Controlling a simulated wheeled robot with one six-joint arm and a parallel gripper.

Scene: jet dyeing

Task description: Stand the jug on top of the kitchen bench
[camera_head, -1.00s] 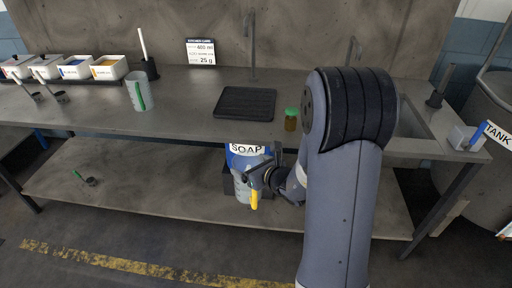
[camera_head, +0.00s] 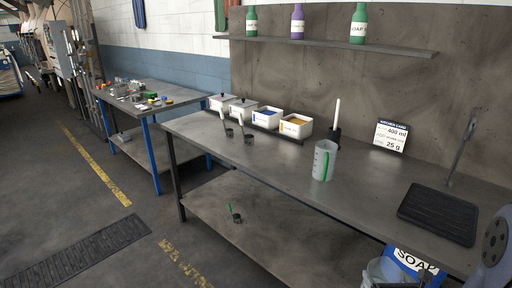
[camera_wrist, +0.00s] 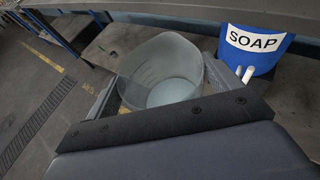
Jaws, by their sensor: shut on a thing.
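A clear jug (camera_wrist: 162,75) with measuring marks is in my gripper (camera_wrist: 160,112), seen from above in the wrist view, and looks empty. Its rim also shows at the bottom of the head view (camera_head: 374,274), low in front of the bench and left of the soap tub. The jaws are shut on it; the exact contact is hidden. The kitchen bench (camera_head: 285,160) has a grey top, above the jug. A second jug (camera_head: 325,162), with a green handle, stands upright on the bench top.
The blue soap tub (camera_wrist: 256,50) is right beside the held jug. A black ribbed mat (camera_head: 438,213) lies on the bench, with a card (camera_head: 389,136) behind it. White containers (camera_head: 295,125) stand farther left. Bare bench top lies between the green-handled jug and the mat.

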